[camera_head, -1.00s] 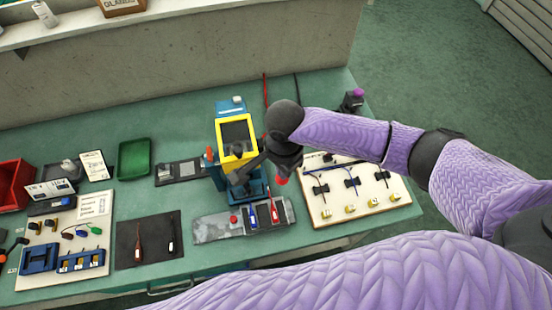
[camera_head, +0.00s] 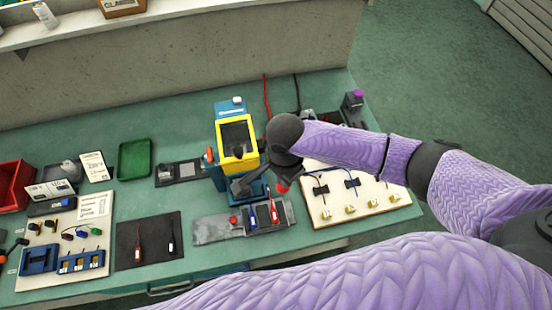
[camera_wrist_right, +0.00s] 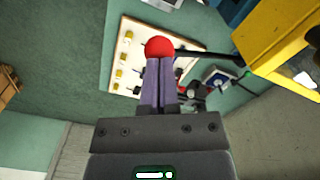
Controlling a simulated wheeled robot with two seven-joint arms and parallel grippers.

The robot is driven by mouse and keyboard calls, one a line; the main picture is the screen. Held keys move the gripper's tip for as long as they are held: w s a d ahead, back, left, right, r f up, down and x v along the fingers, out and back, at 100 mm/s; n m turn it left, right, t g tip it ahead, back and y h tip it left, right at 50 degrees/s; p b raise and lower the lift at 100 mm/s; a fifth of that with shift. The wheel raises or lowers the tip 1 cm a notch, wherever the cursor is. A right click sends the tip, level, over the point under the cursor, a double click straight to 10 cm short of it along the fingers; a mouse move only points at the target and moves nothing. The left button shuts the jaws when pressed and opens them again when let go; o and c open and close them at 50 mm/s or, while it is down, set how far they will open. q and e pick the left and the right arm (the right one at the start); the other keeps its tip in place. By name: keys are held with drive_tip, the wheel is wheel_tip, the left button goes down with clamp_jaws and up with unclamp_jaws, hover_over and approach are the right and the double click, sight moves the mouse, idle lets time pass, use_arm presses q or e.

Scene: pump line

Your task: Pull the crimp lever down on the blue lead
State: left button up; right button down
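The crimp press (camera_head: 240,140) is yellow and blue and stands at the middle of the bench. Its lever ends in a red ball knob (camera_head: 283,187). In the right wrist view the red knob (camera_wrist_right: 159,47) sits at the fingertips of my right gripper (camera_wrist_right: 159,66), on a black rod running to the yellow body (camera_wrist_right: 280,45). The fingers are together, with the ball beyond their tips rather than between them. In the head view my right gripper (camera_head: 283,172) is mostly hidden by its wrist. I cannot make out a blue lead in the press. My left gripper is out of view.
A white board (camera_head: 350,205) with black holders and yellow connectors lies right of the press. A grey tray (camera_head: 215,230) with a blue-handled and a red-handled item lies in front. A dark mat (camera_head: 150,255), green tray (camera_head: 134,172) and red bin (camera_head: 12,172) are further left.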

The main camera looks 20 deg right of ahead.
sight(284, 191)
drive_tip(key=shift+s+f, duration=0.2)
drive_tip(key=shift+f, duration=0.3)
drive_tip(key=shift+s+f, duration=0.15)
drive_tip(key=shift+f, duration=0.3)
drive_tip(key=shift+s+f+b, duration=0.25)
drive_tip(key=shift+f+b, duration=0.15)
drive_tip(key=shift+f, duration=0.55)
drive_tip(key=shift+s+f+b, duration=0.15)
drive_tip(key=shift+f+b, duration=0.2)
drive_tip(key=shift+f, duration=0.6)
drive_tip(key=shift+f, duration=0.1)
drive_tip(key=shift+f+b, duration=0.5)
drive_tip(key=shift+f, duration=0.5)
